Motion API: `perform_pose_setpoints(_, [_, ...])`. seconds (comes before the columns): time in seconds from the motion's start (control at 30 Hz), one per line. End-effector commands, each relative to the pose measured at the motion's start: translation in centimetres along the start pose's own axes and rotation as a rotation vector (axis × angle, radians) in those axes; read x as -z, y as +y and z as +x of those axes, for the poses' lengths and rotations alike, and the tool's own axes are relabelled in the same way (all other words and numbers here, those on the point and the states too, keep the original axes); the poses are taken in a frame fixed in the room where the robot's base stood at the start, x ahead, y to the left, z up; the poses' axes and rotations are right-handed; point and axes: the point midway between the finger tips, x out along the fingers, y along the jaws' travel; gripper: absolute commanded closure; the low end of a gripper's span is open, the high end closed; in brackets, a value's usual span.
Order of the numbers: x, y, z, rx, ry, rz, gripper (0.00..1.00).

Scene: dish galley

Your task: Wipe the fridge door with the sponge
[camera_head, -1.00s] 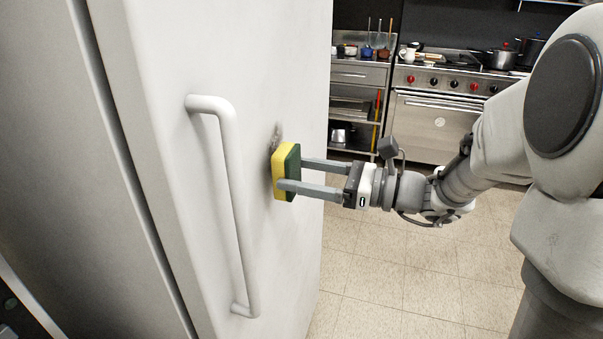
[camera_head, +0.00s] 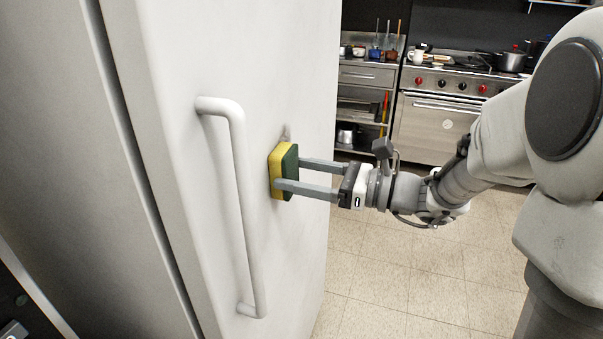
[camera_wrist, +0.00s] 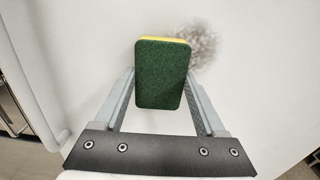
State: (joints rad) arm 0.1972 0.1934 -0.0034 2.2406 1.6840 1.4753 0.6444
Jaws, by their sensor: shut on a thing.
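The white fridge door (camera_head: 265,80) fills the left half of the head view, with its long vertical handle (camera_head: 243,190) to the left of the sponge. The yellow and green sponge (camera_head: 289,172) is upright with its yellow side towards the door, at or against the surface; exact contact cannot be told. My gripper (camera_head: 287,173) is shut on the sponge, one finger on each side. In the wrist view the green face of the sponge (camera_wrist: 161,75) is towards me. A grey-brown smudge (camera_wrist: 197,46) on the door shows beside and partly behind the sponge.
A stove (camera_head: 440,110) with pots and a steel shelf unit (camera_head: 362,100) stand at the back. The tiled floor (camera_head: 400,285) between the fridge and my base looks clear. The door handle sticks out left of the sponge.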

Motion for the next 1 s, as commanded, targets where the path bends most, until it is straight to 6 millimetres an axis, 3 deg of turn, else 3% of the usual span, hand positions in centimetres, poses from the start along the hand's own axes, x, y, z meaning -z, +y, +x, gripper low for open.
perform_pose_setpoints(0.17, [0.0, -0.3, 0.1, 0.000, 0.000, 0.000, 0.78])
perform_pose_setpoints(1.0, [0.2, -6.1, 0.1, 0.000, 0.000, 0.001, 0.78])
